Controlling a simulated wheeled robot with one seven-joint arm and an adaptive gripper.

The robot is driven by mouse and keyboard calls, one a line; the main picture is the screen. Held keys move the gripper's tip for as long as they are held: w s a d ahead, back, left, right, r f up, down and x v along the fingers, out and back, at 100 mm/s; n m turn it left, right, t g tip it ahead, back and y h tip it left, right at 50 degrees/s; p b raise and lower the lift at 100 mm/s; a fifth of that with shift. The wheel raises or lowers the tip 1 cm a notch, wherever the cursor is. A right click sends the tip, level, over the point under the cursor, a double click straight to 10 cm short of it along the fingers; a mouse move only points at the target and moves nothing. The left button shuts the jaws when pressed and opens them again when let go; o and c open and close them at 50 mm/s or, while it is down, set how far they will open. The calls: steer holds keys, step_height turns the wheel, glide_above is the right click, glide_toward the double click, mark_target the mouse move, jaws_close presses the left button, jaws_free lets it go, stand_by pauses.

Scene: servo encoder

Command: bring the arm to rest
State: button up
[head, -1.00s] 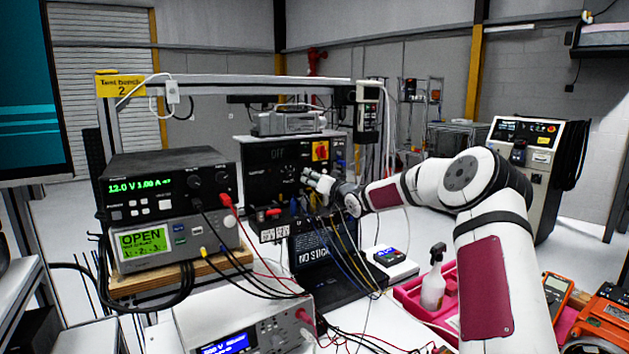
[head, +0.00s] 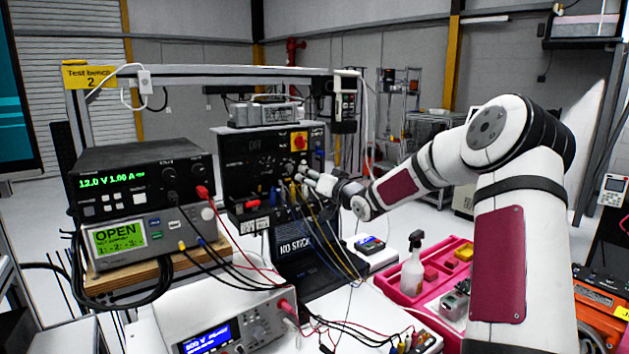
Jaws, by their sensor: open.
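My arm reaches in from the right of the head view, elbow high, its forearm sloping down to the left. My gripper (head: 307,177) is small in the picture, in front of the black panel box (head: 240,172) with the red-and-yellow switch (head: 299,142). Its jaws are open, and I see nothing held between them. Several coloured leads (head: 312,212) hang just below and beside the gripper; whether it touches any of them I cannot tell.
Stacked power units (head: 145,180) stand at left on a wooden board. A laptop (head: 300,250) sits below the gripper. A pink tray (head: 408,285) with a spray bottle (head: 412,265) lies left of my upper arm. Loose cables cross the bench front.

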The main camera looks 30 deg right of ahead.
steer(key=shift+s, duration=0.9)
steer(key=s+a+n+g+h, duration=0.3)
steer(key=s+a+g, duration=0.5)
steer(key=a, duration=0.7)
steer(key=s+a+g, duration=0.1)
steer(key=s+a, duration=0.3)
steer(key=s, duration=0.8)
steer(key=s+a+n+g+y, duration=0.1)
steer(key=s+a, duration=0.3)
steer(key=s, duration=0.8)
steer(key=s+a+f+g+y, duration=0.1)
steer(key=s+a, duration=0.4)
steer(key=s, duration=0.6)
steer(key=shift+s+n+g, duration=0.4)
steer(key=shift+g, duration=0.3)
